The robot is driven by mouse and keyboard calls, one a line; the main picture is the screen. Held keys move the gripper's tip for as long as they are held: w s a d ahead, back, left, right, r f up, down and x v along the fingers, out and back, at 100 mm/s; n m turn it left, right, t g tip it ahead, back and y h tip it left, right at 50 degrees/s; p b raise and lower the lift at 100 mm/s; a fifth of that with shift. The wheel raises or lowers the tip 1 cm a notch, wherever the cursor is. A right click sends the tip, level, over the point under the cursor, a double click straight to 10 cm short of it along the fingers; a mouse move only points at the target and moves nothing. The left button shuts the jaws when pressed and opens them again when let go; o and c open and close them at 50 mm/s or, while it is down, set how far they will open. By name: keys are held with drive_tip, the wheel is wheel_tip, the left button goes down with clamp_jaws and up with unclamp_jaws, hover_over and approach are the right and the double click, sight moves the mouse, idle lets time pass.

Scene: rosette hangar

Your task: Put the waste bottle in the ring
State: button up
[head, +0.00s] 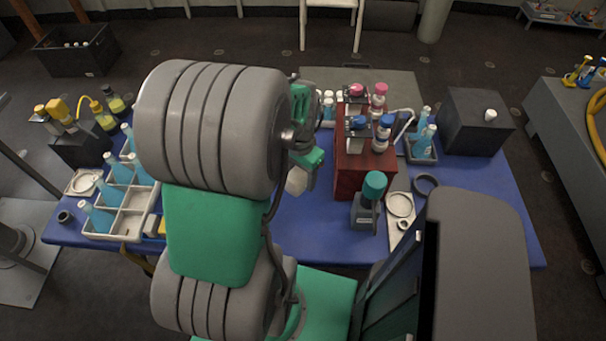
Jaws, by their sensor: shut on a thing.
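My gripper (305,170) is partly hidden behind the big grey and green links of my arm. It hangs over the blue table, left of the dark red box, and is shut on a pale thing (297,182), mostly hidden. I cannot tell what that thing is. A grey bottle with a teal cap (366,206) stands upright in front of the red box, apart from my gripper. I cannot tell whether it is the waste bottle. A dark ring (426,184) lies empty on the table to the right; a small pale ring (403,224) lies on a white plate.
The red box (362,175) carries several bottles with pink and blue caps. A white divided crate (128,222) with blue bottles stands at left. A black box (476,122) stands at back right. Blue table (300,228) is bare left of the teal-capped bottle.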

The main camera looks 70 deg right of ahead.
drive_tip(key=s+a+r, duration=0.1)
drive_tip(key=a+r, duration=0.2)
drive_tip(key=a, duration=0.5)
wheel_tip(320, 180, up, 14)
drive_tip(key=n+p, duration=0.2)
drive_tip(key=p, duration=0.6)
drive_tip(key=w+d+r+n+b, duration=0.1)
drive_tip(key=w+d+r+n, duration=0.4)
drive_tip(key=w+d+r, duration=0.1)
drive_tip(key=w+a+f+n+b, duration=0.2)
drive_tip(key=w+a+n, duration=0.35)
drive_tip(key=w, duration=0.65)
drive_tip(key=w+a+f+n+b, duration=0.35)
drive_tip(key=w+a, duration=0.25)
drive_tip(key=w, duration=0.7)
drive_tip(key=w+a+f+n+b, duration=0.1)
drive_tip(key=w+a+f+n, duration=0.1)
drive_tip(key=a, duration=0.8)
drive_tip(key=w+a+f+n, duration=0.2)
drive_tip(key=w+a+n, duration=0.1)
drive_tip(key=a, duration=0.7)
drive_tip(key=shift+a+n+b, duration=0.3)
drive_tip(key=shift+n+b, duration=0.05)
drive_tip(key=shift+n, duration=0.35)
drive_tip(key=shift+w+f, duration=0.1)
